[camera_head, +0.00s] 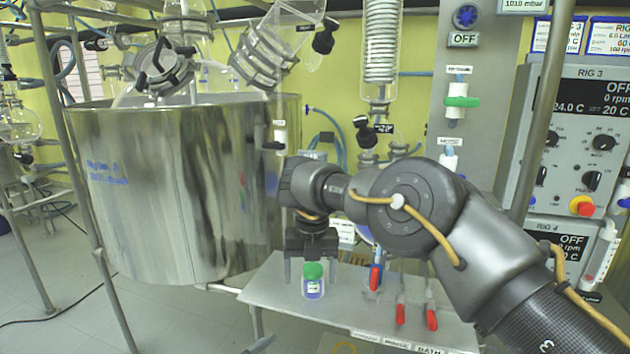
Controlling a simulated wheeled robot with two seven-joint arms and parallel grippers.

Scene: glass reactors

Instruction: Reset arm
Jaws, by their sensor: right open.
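My right arm comes in from the lower right. Its gripper (311,270) points down over the grey shelf (270,290) in front of the steel vessel. The jaws are open, with a gap between the fingers. A small clear bottle with a green cap and blue contents (313,285) stands upright on the shelf, directly under the gripper. The cap shows between or just in front of the fingertips; I cannot tell whether they touch it. My left gripper is not in view.
The large steel vessel (175,190) stands close left of my gripper. A valve panel (462,100), a metal post (540,110) and the RIG 3 control box (590,130) stand behind my arm. Glassware hangs above.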

